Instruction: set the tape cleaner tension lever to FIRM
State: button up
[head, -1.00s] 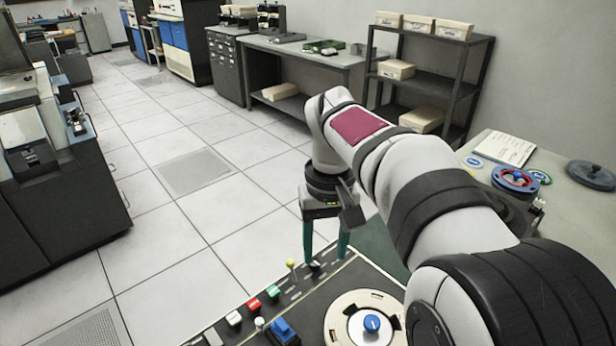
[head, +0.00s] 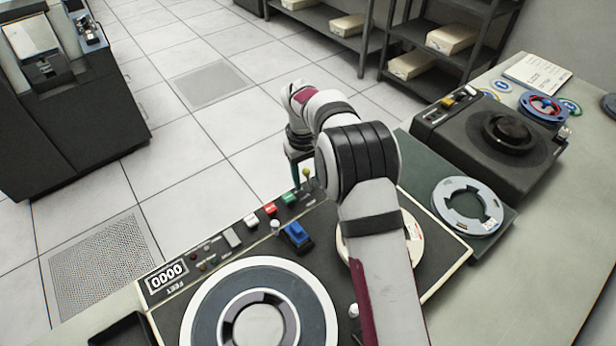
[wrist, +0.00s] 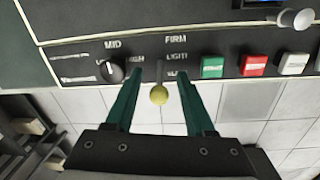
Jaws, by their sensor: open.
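The lever is a thin stem with a yellow ball knob (wrist: 159,94) at the edge of the dark tape cleaner panel (wrist: 206,45). The same knob shows in the head view (head: 307,171). My gripper (wrist: 160,75) is open, with its teal fingers to the left and right of the lever and a gap on both sides in the picture. In the wrist view the labels MID, FIRM and LIGHT are printed above and near the lever. I cannot tell which setting it stands at. In the head view my arm hides most of my gripper (head: 297,158).
A black rotary knob (wrist: 110,72) sits just left of my left finger. Green (wrist: 212,66), red (wrist: 253,65) and white buttons (wrist: 293,63) stand to the right. A blue switch (head: 296,233) and large reel (head: 258,310) are farther along the panel. Open floor lies beyond the edge.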

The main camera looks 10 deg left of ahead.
jog(key=shift+f, duration=0.5)
grip_shut()
